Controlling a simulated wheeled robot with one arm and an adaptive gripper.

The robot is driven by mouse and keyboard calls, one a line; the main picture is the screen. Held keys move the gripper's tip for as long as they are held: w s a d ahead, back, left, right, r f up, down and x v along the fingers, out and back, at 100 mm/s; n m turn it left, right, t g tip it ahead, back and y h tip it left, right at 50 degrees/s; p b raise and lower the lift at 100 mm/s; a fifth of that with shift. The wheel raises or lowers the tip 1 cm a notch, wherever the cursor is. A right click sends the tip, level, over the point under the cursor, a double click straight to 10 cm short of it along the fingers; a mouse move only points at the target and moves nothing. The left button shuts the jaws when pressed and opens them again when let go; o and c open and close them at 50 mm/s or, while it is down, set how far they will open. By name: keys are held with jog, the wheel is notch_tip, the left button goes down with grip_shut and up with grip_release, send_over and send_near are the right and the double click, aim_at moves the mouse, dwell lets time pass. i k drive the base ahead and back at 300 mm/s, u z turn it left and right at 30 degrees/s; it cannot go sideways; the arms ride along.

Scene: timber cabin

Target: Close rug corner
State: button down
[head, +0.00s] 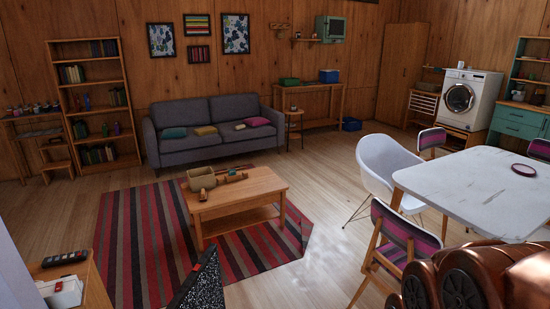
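My gripper is not in view.
A grey sofa (190,117) stands behind the rug. A white chair (385,165), striped chairs (405,230) and a white table (480,185) fill the right side. Bare floor (335,190) lies between rug and chairs. A side table (95,285) with a remote stands near left.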

aim_at(307, 227)
jog(key=i, duration=3.35)
jog(key=u, duration=1.35)
